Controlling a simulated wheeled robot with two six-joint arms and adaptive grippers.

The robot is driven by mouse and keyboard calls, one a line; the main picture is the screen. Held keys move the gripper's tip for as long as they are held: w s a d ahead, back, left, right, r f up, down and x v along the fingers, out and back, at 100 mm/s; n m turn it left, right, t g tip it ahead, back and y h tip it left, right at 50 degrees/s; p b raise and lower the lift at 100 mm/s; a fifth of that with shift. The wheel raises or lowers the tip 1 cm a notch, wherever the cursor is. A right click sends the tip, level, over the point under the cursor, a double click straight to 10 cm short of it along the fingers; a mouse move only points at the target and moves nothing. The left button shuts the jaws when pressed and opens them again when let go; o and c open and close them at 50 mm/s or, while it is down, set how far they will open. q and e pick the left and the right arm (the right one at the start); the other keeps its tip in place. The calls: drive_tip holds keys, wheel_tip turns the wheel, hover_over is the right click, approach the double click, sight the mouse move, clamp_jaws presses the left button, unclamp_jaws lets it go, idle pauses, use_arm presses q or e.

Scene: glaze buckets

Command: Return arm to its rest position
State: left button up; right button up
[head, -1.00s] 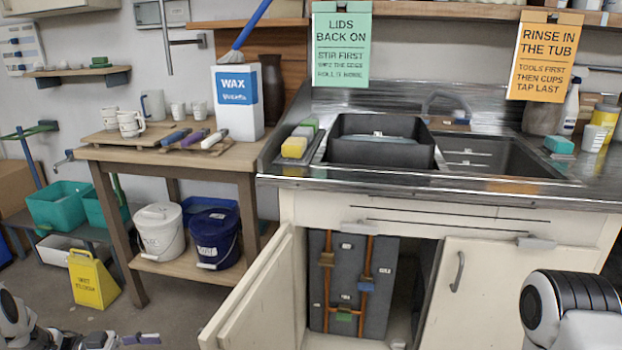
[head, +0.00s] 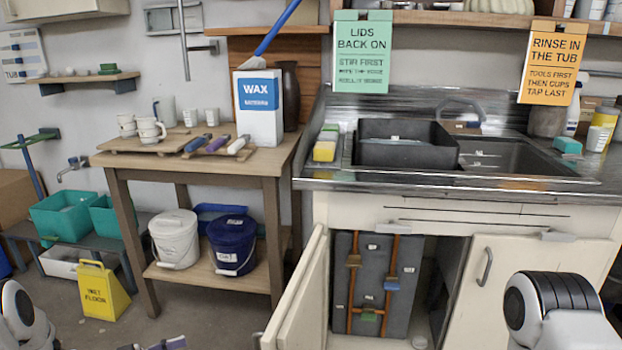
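My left arm shows only in the bottom left corner of the head view. A sliver of my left gripper (head: 150,346) shows at the bottom edge, beside a small purple and grey piece (head: 168,342). Most of this gripper is cut off, so I cannot tell whether its fingers are open or shut on that piece. My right arm comes in at the bottom right, with a white and black joint in front of the cabinet. My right gripper is outside the view.
A wooden table (head: 200,165) holds cups, tools and a wax box (head: 258,105). White (head: 173,238) and blue (head: 232,245) buckets stand on its lower shelf. An open cabinet door (head: 298,295) juts out under the sink (head: 515,160). A yellow sign (head: 103,290) stands on the floor.

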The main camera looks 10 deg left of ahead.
use_arm(q)
drive_tip(key=w+d+f+n+t+y, duration=0.1)
drive_tip(key=d+f+n+t+y, duration=0.1)
drive_tip(key=d+f+n+y, duration=0.4)
drive_tip(key=s+d+f+n+g+y, duration=0.25)
drive_tip(key=s+f+g, duration=0.2)
drive_tip(key=s, duration=0.45)
drive_tip(key=s+d+f+n+g+y, duration=0.1)
drive_tip(key=s+d+f+g+y, duration=0.3)
drive_tip(key=s, duration=0.5)
drive_tip(key=s+a+n+g+y, duration=0.1)
drive_tip(key=s+a+g+y, duration=0.15)
drive_tip(key=s, duration=0.95)
wheel_tip(320, 180, up, 15)
drive_tip(key=s+p, duration=0.1)
drive_tip(key=p, duration=1.3)
drive_tip(key=shift+d+g+p, duration=0.25)
drive_tip(key=shift+g+p, duration=0.05)
drive_tip(key=shift+p, duration=0.1)
